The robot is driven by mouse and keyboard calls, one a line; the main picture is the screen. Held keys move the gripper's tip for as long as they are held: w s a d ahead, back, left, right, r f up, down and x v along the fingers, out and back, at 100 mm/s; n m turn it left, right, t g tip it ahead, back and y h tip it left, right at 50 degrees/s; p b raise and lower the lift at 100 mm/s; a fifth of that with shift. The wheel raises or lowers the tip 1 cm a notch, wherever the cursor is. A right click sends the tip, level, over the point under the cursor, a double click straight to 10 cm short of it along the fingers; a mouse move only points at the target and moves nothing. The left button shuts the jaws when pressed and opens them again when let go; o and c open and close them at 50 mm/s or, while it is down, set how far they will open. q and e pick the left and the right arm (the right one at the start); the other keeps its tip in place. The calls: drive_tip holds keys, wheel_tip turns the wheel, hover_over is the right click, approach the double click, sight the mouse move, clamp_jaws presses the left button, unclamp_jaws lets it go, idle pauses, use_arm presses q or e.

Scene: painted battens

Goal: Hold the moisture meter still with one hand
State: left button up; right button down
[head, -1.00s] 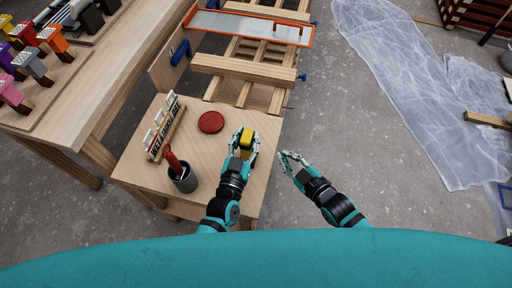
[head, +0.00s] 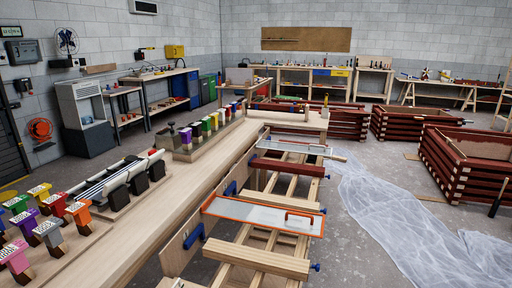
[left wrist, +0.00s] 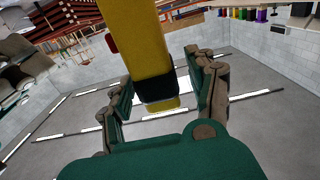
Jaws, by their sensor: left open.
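The moisture meter, a yellow body with a black band (left wrist: 150,45), fills the upper middle of the left wrist view. My left gripper (left wrist: 163,95) has its green and brown fingers spread on both sides of the meter. The fingers are open, and I cannot tell whether any of them touches it. The head view now looks up across the workshop, so the meter and both grippers are out of its frame.
In the head view, an orange-edged panel (head: 262,214) lies across wooden battens (head: 258,259) beside a long bench (head: 125,232). Coloured blocks (head: 48,232) stand on the bench's near end. A clear plastic sheet (head: 395,215) covers floor at right, near reddish slatted crates (head: 455,165).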

use_arm(q)
drive_tip(key=v, duration=1.2)
